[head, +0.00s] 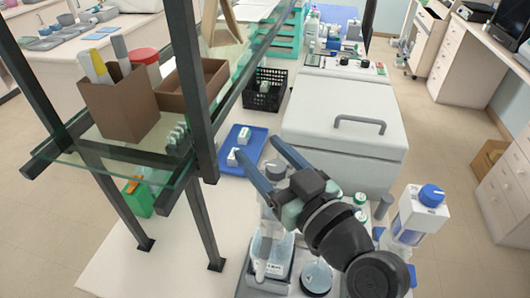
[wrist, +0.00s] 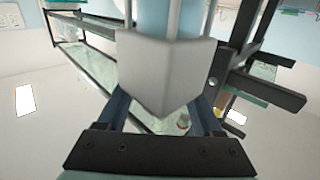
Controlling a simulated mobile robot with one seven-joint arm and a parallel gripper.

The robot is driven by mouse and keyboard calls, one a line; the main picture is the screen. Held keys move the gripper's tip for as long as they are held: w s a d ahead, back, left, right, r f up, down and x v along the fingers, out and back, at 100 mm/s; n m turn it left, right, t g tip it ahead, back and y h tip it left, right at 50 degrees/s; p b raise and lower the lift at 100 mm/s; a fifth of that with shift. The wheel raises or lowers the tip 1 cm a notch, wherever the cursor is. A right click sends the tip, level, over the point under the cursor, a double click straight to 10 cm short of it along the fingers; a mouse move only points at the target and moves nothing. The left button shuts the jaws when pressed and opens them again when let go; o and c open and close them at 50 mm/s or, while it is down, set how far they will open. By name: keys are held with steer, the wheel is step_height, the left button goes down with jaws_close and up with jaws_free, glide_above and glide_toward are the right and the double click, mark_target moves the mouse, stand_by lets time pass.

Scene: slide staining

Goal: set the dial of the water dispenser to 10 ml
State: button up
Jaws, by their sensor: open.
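A white, boxy unit with a round blue knob (head: 431,195) on top stands at the right front of the bench; it looks like the water dispenser (head: 408,218). Its dial marks are too small to read. My gripper (head: 259,150) is open, its two blue-grey fingers pointing up and left, well left of the blue knob. In the wrist view the two fingers (wrist: 161,108) are apart. A pale grey, wedge-ended block (wrist: 165,75) fills the space in front of them; I cannot tell what it is or whether it touches them. The knob is not recognisable there.
A large white lidded machine (head: 340,115) stands behind my gripper. A glass shelf on a dark frame (head: 190,90) rises at the left. A blue tray (head: 232,168) holds small white items. Bottles (head: 270,250) stand at the front. A black basket (head: 264,97) sits farther back.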

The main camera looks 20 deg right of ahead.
steer(key=b+v, duration=0.4)
steer(key=v, duration=0.9)
